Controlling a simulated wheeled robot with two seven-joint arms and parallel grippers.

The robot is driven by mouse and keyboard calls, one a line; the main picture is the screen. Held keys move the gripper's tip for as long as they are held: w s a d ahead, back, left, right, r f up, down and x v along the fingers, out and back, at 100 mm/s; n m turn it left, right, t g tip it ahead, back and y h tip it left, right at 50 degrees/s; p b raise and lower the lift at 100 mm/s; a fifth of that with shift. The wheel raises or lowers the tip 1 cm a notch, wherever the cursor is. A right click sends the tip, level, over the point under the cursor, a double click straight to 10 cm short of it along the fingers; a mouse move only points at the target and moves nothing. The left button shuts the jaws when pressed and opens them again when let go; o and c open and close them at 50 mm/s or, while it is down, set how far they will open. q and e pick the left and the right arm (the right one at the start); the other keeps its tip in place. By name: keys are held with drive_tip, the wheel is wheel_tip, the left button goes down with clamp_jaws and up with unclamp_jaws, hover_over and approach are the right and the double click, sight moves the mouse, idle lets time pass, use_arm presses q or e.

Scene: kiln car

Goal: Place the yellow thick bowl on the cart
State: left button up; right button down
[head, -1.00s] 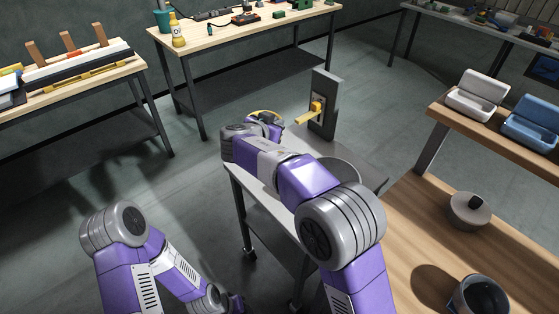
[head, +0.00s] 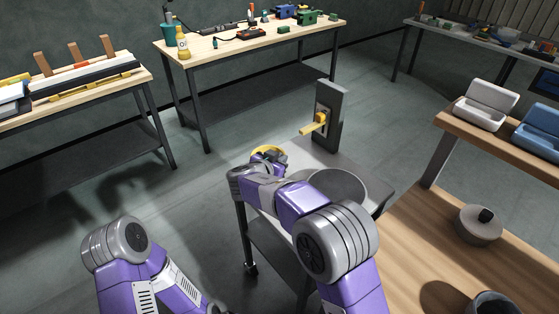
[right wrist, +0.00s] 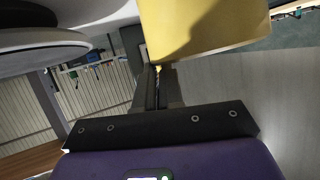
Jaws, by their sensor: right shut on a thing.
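The yellow thick bowl (head: 268,149) shows as a small yellow rim beyond my right forearm in the head view. It fills the top middle of the right wrist view (right wrist: 205,28). My right gripper (right wrist: 157,84) is shut on its edge. In the head view the bowl is at the far left edge of the cart (head: 316,153); its height above the top is hard to tell. The cart has a grey top, dark legs and an upright grey post with a yellow lever (head: 314,125). My left arm is low at the left; its gripper is out of view.
A round grey dish (head: 342,184) occupies the cart's middle, partly behind my right arm. Tables stand behind.

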drive_tip(key=c, duration=1.3)
unclamp_jaws()
drive_tip(key=shift+o, duration=0.2)
drive_tip(key=p+v, duration=0.1)
drive_tip(key=v, duration=1.1)
